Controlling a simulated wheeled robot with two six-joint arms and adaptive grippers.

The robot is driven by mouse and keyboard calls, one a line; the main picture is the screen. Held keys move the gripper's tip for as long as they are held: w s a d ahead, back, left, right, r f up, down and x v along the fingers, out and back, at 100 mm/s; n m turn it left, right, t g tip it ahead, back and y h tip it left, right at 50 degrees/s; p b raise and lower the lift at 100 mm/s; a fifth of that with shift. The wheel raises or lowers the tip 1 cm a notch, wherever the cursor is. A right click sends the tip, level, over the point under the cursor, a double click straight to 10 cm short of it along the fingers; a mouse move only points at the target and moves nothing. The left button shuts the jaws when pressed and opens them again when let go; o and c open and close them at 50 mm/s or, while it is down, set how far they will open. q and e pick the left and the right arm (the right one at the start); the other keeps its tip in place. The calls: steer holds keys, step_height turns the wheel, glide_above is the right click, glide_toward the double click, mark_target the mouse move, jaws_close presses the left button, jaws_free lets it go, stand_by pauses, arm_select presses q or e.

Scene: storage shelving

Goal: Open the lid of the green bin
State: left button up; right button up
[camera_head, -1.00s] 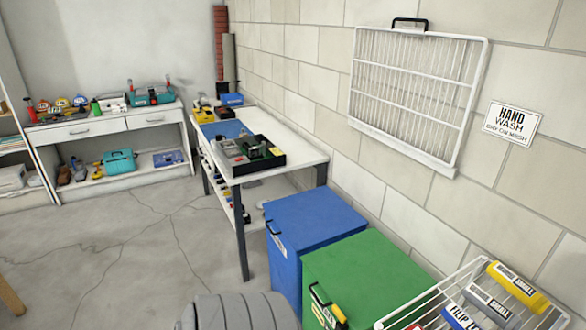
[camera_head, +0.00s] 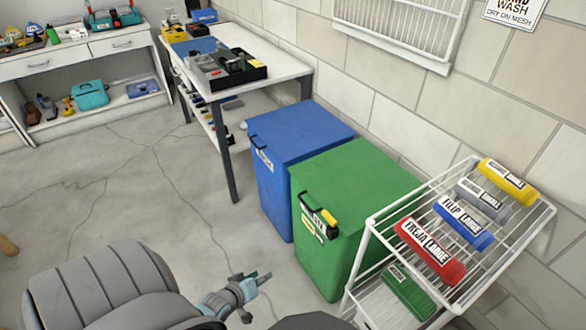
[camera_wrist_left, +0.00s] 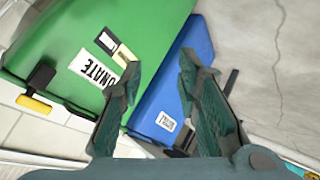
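The green bin (camera_head: 345,180) stands beside the blue bin (camera_head: 290,135), its flat lid shut. A black handle with a yellow grip (camera_head: 319,214) is on its front, above a white and yellow label. My left gripper (camera_head: 257,294) is low in front of the green bin, apart from it. In the left wrist view my left gripper (camera_wrist_left: 160,62) is open, with nothing between its fingers. Beyond it are the green bin (camera_wrist_left: 110,40), its handle (camera_wrist_left: 38,92) at the left, and the blue bin (camera_wrist_left: 190,60). My right gripper is not in view.
A white wire rack (camera_head: 375,225) with several coloured cylinders stands close to the right of the green bin. A white workbench (camera_head: 285,65) is behind the blue bin. The grey floor (camera_head: 160,190) left of the bins is clear.

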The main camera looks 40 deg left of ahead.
arm_select(q)
steer(key=w+a+r+n+t+b, duration=0.25)
steer(key=w+r+n, duration=0.2)
steer(key=w, duration=0.35)
steer(key=n+t+b, duration=0.2)
steer(key=n+t, duration=0.2)
glide_toward(305, 203)
arm_select(e)
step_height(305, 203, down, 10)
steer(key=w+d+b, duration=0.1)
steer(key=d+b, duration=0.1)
steer(key=b, duration=0.1)
arm_select(q)
steer(key=shift+m, duration=0.25)
steer(key=w+b, duration=0.2)
steer(key=w, duration=0.1)
steer(key=w+a+f+b, duration=0.1)
steer(key=w+b, duration=0.1)
steer(key=w, duration=0.1)
steer(key=w+f+b, duration=0.1)
steer(key=w, duration=0.3)
steer(key=shift+a+b, duration=0.15)
steer(key=shift+b, duration=0.25)
jaws_close()
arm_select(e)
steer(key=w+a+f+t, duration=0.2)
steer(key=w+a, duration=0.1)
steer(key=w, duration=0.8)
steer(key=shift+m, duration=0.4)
